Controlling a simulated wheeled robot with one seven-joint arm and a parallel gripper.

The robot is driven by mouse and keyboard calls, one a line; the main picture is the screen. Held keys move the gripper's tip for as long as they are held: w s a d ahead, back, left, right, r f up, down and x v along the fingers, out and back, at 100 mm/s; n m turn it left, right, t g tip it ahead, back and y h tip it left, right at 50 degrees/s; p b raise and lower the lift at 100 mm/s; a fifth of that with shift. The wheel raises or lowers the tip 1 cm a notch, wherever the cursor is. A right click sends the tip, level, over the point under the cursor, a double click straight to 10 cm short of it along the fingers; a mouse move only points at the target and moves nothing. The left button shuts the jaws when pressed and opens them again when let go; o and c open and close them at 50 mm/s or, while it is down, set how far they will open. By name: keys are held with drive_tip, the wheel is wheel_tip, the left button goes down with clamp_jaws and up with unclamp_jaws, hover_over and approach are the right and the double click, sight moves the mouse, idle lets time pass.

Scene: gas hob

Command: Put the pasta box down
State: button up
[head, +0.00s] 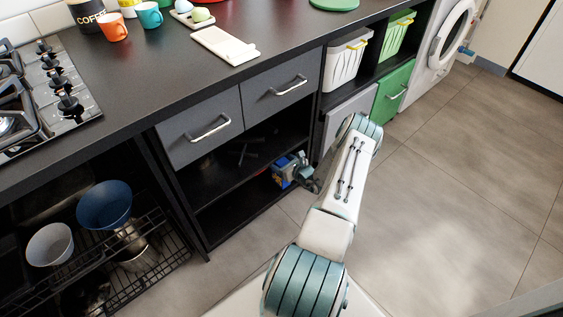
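A small blue box with bits of red and yellow, probably the pasta box (280,173), shows at the open front of the dark lower cabinet, under the drawers. My gripper (291,168) is right at it, reaching in from the right, and covers part of it. The box looks slightly tilted. The fingers are too small and too hidden to tell whether they are closed on it, and I cannot tell whether the box touches the shelf.
The open cabinet shelf (225,178) has a dark rack-like item inside. Two grey drawers (200,128) are shut above it. A wire rack (150,235) with bowls and pots stands left. The floor (440,190) to the right is clear.

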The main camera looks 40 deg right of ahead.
drive_tip(key=shift+s+r+p, duration=0.25)
drive_tip(key=shift+r+p, duration=0.05)
drive_tip(key=a+p+v, duration=0.1)
drive_tip(key=p+v, duration=0.2)
drive_tip(key=v, duration=0.8)
drive_tip(key=shift+s+d, duration=0.25)
drive_tip(key=shift+d, duration=0.25)
